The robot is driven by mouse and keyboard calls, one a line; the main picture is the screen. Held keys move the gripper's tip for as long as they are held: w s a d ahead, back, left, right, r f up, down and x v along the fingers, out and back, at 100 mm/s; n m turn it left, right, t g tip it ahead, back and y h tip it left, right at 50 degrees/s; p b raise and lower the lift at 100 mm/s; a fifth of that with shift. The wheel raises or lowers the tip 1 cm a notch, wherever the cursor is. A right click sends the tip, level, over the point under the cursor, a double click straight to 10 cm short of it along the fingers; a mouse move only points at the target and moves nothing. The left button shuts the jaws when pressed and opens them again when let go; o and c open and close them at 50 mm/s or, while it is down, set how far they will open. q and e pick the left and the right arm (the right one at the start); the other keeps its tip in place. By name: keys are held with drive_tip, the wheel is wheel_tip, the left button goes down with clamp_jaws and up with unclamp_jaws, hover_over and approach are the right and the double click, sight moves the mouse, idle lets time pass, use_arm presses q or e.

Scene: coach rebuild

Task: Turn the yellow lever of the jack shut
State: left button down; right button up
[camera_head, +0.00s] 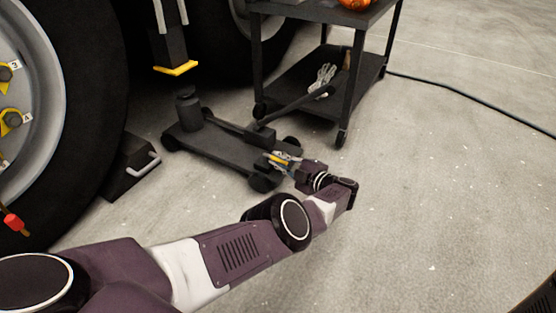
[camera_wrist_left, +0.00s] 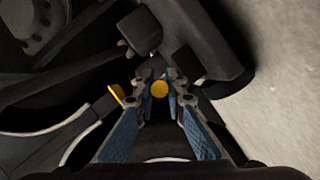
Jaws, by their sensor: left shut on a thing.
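The black floor jack (camera_head: 222,143) stands on the concrete floor, with a round lifting post at its left end and wheels at its corners. My left gripper (camera_head: 278,160) is at the jack's right end, by its yellow lever (camera_head: 277,158). In the left wrist view my left gripper (camera_wrist_left: 160,84) is shut on the yellow lever (camera_wrist_left: 159,90), whose round yellow end shows between the fingertips. A second small yellow piece (camera_wrist_left: 117,93) shows just left of the fingers. The rest of the lever is hidden by the fingers. My right gripper is not in view.
A black wheel chock (camera_head: 128,168) with a grey handle sits against the large tire (camera_head: 100,105) at the left. A black cart (camera_head: 322,105) stands behind the jack, with an orange object on top. A cable (camera_head: 470,98) runs right.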

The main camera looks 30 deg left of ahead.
use_arm(q)
drive_tip(key=shift+s+a, duration=0.1)
drive_tip(key=shift+a, duration=0.1)
drive_tip(key=c, duration=2.2)
unclamp_jaws()
drive_tip(key=shift+c, duration=0.2)
drive_tip(key=shift+d, duration=0.1)
